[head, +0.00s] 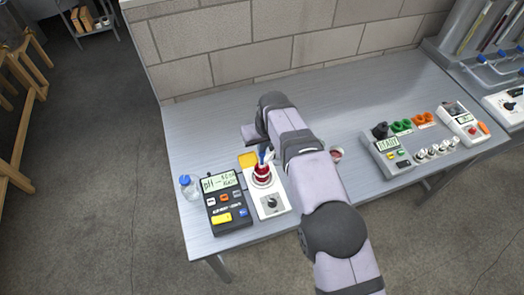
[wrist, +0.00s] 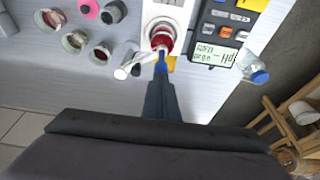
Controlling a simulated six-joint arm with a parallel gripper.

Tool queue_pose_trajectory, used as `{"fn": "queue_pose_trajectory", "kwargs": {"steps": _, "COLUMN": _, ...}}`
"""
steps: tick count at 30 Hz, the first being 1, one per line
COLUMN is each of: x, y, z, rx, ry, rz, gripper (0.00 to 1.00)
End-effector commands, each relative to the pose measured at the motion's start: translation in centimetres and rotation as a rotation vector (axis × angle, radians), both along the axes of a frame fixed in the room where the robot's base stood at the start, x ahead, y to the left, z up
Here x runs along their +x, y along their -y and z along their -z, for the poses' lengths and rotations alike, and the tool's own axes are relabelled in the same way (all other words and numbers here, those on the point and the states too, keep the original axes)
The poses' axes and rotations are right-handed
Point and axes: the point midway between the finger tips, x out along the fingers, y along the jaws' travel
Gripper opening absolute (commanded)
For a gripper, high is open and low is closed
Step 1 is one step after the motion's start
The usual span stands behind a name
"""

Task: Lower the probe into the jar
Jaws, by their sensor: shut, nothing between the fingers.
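The jar (head: 262,177) holds dark red liquid and stands on a white stirrer (head: 271,203) with a round knob. The jar also shows in the wrist view (wrist: 161,38), just beyond my fingertips. A blue-topped piece, apparently the probe (head: 261,154), rises at the jar's mouth; its blue part (wrist: 161,67) lies right by my fingertips in the wrist view. How deep its lower end reaches is unclear. My gripper (wrist: 160,80) is shut with nothing between its fingers, close above the jar. In the head view my arm hides most of the fingers.
A pH meter (head: 226,208) stands left of the stirrer, with a blue-capped bottle (head: 188,188) beyond it. A small red-filled cup (head: 336,154) is right of my arm; several cups show in the wrist view (wrist: 73,41). Instruments (head: 388,150) stand further right. A block wall backs the bench.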

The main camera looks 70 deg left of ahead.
Motion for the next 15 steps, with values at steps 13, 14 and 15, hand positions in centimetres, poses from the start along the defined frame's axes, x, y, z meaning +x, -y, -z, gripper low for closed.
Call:
{"fn": "queue_pose_trajectory", "kwargs": {"steps": 13, "x": 0.0, "y": 0.0, "z": 1.6, "rx": 0.0, "ry": 0.0, "rz": 0.0, "gripper": 0.0}}
{"fn": "queue_pose_trajectory", "kwargs": {"steps": 14, "x": 0.0, "y": 0.0, "z": 1.7, "rx": 0.0, "ry": 0.0, "rz": 0.0, "gripper": 0.0}}
{"fn": "queue_pose_trajectory", "kwargs": {"steps": 15, "x": 0.0, "y": 0.0, "z": 1.8, "rx": 0.0, "ry": 0.0, "rz": 0.0, "gripper": 0.0}}
